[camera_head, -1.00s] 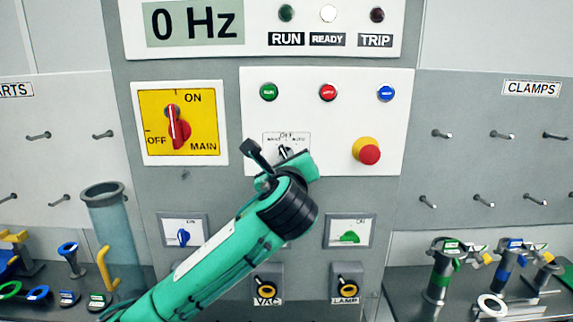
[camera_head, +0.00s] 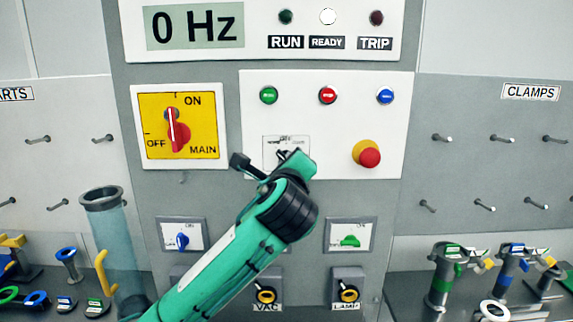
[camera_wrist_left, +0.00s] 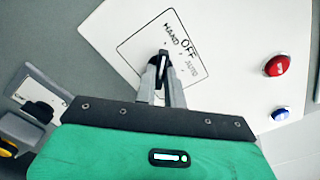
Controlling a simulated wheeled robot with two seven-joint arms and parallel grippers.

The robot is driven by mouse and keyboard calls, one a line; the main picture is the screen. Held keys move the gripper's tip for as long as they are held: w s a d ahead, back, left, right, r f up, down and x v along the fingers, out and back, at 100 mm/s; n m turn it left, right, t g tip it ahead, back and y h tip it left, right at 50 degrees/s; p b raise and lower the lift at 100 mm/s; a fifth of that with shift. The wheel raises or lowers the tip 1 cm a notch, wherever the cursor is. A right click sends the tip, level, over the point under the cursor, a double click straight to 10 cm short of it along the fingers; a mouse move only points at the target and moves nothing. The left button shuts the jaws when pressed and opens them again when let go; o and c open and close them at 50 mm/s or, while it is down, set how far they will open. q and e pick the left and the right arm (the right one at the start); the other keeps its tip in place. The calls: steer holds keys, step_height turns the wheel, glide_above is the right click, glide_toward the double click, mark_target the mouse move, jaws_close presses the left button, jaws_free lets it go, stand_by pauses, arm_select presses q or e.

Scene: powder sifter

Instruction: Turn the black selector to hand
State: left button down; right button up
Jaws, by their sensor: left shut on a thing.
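The black selector (camera_wrist_left: 163,62) is between my left gripper's fingers in the left wrist view. Its pale mark points up in that picture, close to the word HAND, with OFF and AUTO further right on the label. In the head view the label plate (camera_head: 272,143) shows on the white panel, but my gripper and wrist hide most of the selector. My left gripper (camera_head: 283,156) is shut on the selector; its fingers also show in the left wrist view (camera_wrist_left: 162,80). My right gripper is in neither view.
Green, red and blue buttons (camera_head: 327,96) sit above the selector. A red emergency knob (camera_head: 368,154) stands out to its right. The yellow main switch (camera_head: 178,137) is to the left. Small switches and VAC and LAMP (camera_head: 347,293) knobs are below.

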arm_select(q)
steer(key=c, duration=1.5)
jaws_free()
steer(key=s+b, duration=0.5)
steer(key=s, duration=0.9)
steer(key=shift+w, duration=0.1)
